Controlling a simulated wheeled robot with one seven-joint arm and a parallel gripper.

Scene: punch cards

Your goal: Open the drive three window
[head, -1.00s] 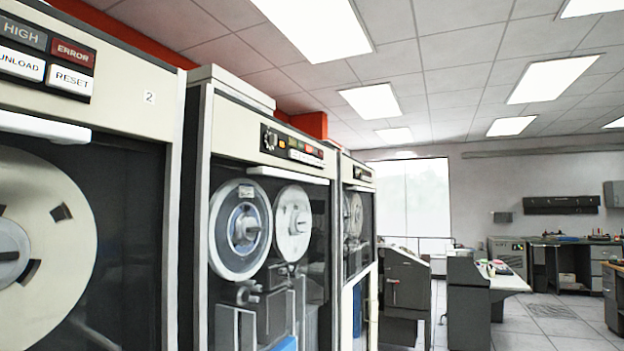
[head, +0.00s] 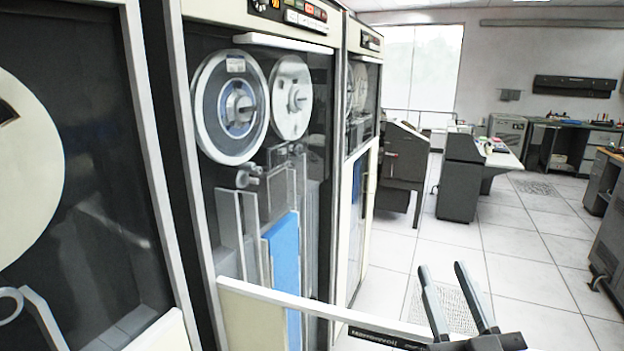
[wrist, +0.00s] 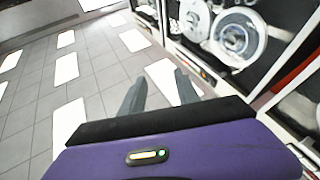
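The middle tape drive (head: 190,60) stands left of centre in the head view, with two reels and a tall clear window (head: 312,200) that looks closed. A white bar (head: 282,44) runs along the window's top edge. No number shows on this drive now; the nearer cabinet at left carried a "2" in the earlier view. My gripper (head: 442,267) is at the lower right of the head view, fingers apart and empty, to the right of the drive and apart from the window. In the wrist view, my gripper (wrist: 158,77) also shows open, with the drive's reels (wrist: 235,38) at upper right.
Part of the nearer drive (head: 80,200) fills the left edge. Another drive (head: 362,110) stands just beyond the middle one. Grey consoles (head: 462,175) and desks stand further back. The tiled floor (head: 540,260) at right is open.

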